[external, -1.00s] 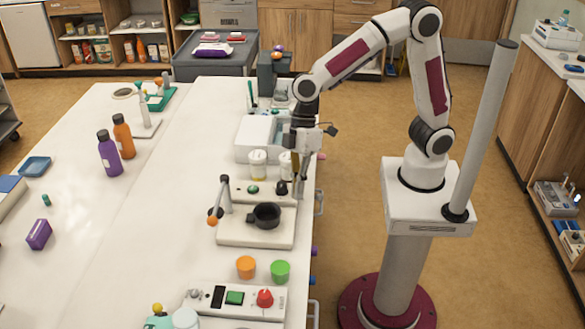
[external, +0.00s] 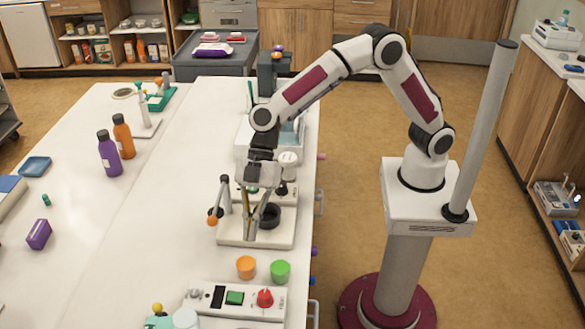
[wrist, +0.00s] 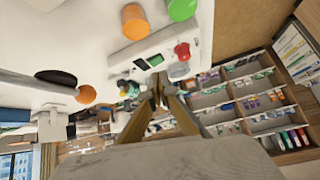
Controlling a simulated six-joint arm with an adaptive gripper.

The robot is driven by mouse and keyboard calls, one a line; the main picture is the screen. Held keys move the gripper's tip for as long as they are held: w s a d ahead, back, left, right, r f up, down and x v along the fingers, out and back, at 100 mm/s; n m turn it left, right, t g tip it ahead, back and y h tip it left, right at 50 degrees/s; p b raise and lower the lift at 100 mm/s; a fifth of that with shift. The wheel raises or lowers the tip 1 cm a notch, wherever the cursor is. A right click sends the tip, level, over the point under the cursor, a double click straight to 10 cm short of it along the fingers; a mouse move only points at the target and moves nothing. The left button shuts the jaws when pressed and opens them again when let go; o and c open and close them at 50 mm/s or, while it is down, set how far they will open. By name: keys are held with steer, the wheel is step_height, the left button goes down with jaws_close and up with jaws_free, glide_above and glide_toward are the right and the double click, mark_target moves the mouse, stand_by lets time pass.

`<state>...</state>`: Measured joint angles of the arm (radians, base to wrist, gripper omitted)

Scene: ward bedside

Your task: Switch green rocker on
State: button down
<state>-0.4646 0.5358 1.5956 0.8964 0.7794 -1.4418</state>
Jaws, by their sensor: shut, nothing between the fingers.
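The green rocker (external: 234,298) is a green rectangle on a white control panel (external: 213,308) at the near end of the table. A red knob (external: 265,298) is to its right and a dark window (external: 218,296) to its left. In the wrist view the green rocker (wrist: 155,60) is beyond my fingertips, apart from them. My gripper (external: 248,238) is shut and empty, pointing down above the base with the black cup, farther back along the table than the panel. Its fingers also show in the wrist view (wrist: 157,92). The rocker's tilt is too small to tell.
An orange cup (external: 246,267) and a green cup (external: 280,271) stand between my gripper and the panel. A lever with an orange ball (external: 212,221) and a black cup (external: 268,216) are close to my fingers.

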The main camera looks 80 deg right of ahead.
steer(key=shift+w+a+r+n+t+y, duration=0.15)
steer(key=shift+w+a+r+n, duration=0.15)
steer(key=shift+r+n, duration=0.25)
steer(key=shift+w+a+r+n+t+y, duration=0.1)
steer(key=shift+w+a+r+n, duration=0.25)
steer(key=shift+n, duration=0.35)
steer(key=shift+w+a+r+n+t+y, duration=0.15)
steer(key=shift+w+r+n, duration=0.15)
steer(key=shift+r+n, duration=0.3)
steer(key=shift+f, duration=0.15)
steer(key=shift+a+f, duration=0.1)
glide_above(228, 295)
steer(key=s+d, duration=0.1)
steer(key=d, duration=0.2)
steer(key=f, duration=0.6)
steer(key=shift+s+f, duration=0.2)
steer(key=f, duration=0.2)
steer(key=shift+w+a+f, duration=0.1)
steer(key=shift+w+f, duration=0.15)
steer(key=shift+f, duration=0.15)
steer(key=shift+w+f, duration=0.2)
steer(key=shift+f, duration=0.55)
